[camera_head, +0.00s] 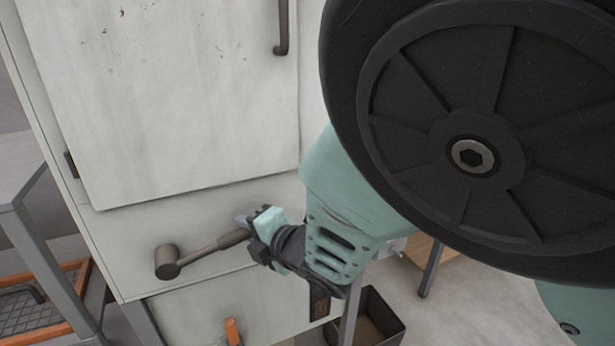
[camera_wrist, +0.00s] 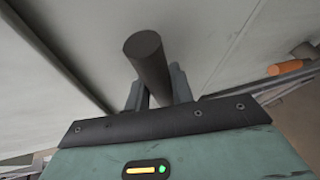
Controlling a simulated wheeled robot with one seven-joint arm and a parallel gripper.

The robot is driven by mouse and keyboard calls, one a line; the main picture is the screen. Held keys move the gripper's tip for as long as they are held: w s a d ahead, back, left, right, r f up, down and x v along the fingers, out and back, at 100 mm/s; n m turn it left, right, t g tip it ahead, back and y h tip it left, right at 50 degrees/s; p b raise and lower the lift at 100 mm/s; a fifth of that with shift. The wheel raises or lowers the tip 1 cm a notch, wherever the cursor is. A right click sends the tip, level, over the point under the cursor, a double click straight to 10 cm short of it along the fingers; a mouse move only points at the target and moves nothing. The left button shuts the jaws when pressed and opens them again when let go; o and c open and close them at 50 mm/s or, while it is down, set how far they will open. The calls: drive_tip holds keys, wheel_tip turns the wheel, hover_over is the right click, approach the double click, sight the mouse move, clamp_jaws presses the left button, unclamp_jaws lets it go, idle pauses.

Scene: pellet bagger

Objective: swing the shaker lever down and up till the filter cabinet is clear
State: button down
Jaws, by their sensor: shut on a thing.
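The shaker lever (camera_head: 205,249) is a brown-grey bar with a round pivot hub (camera_head: 168,262) at its left end, on the front of the pale filter cabinet (camera_head: 190,100). It slants slightly up to the right. My gripper (camera_head: 254,237) is shut on the lever's right end. In the wrist view the dark round end of the lever (camera_wrist: 150,65) stands out between the two fingers of my gripper (camera_wrist: 158,92). The fingers cover part of the lever. My arm hides the cabinet's right side in the head view.
An orange handle (camera_head: 232,331) sits below the lever; one also shows in the wrist view (camera_wrist: 289,67). A dark open box (camera_head: 372,318) stands on the floor at the lower right. A grey metal frame (camera_head: 38,260) and an orange-edged tray (camera_head: 45,325) are at the left.

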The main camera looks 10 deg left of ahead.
drive_tip(key=c, duration=1.2)
unclamp_jaws()
drive_tip(key=b+v, duration=0.7)
drive_tip(key=v, duration=1)
drive_tip(key=shift+s+d, duration=0.15)
drive_tip(key=shift+s, duration=0.05)
